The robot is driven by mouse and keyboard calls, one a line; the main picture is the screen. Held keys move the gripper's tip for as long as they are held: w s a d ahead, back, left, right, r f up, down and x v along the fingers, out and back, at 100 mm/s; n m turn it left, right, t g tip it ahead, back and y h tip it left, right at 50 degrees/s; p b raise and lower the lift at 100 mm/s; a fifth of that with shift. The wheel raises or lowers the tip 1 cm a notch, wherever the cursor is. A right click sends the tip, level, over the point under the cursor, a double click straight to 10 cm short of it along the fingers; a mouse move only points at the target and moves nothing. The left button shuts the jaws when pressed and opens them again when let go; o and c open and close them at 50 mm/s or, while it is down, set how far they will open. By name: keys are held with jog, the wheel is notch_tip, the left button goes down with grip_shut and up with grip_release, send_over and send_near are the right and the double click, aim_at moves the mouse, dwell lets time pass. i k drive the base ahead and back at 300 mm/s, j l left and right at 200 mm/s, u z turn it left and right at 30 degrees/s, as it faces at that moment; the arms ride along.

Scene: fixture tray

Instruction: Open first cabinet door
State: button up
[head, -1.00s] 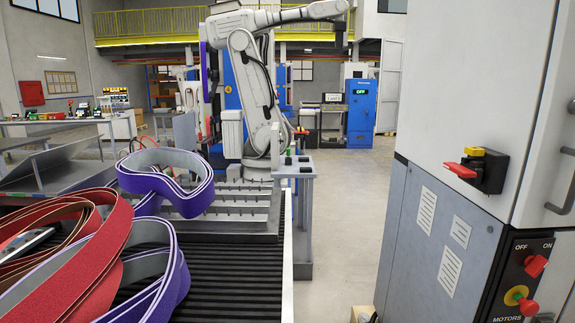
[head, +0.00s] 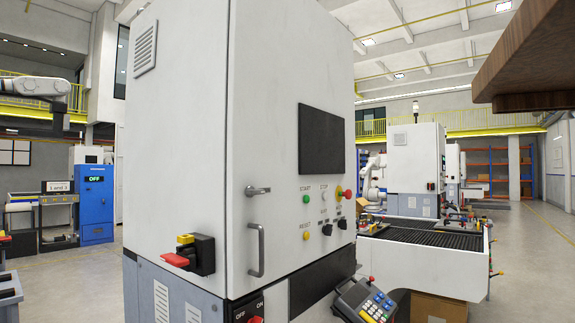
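A tall light-grey control cabinet (head: 178,130) stands close in the middle of the head view. Its front door (head: 275,190) carries a lever latch (head: 258,190), a vertical bar handle (head: 256,250), a dark screen (head: 321,138) and several buttons. The door looks closed. A red and yellow rotary switch (head: 189,255) sits on the cabinet's left side face. My gripper is not in view, so its state does not show.
A keypad pendant (head: 365,300) juts out at the cabinet's lower right. A dark conveyor table (head: 420,234) stands behind it on the right. A brown wooden slab (head: 530,55) overhangs the top right. The floor (head: 530,270) is clear at far right.

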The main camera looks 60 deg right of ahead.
aim_at(291, 113)
jog(key=z, duration=1.4)
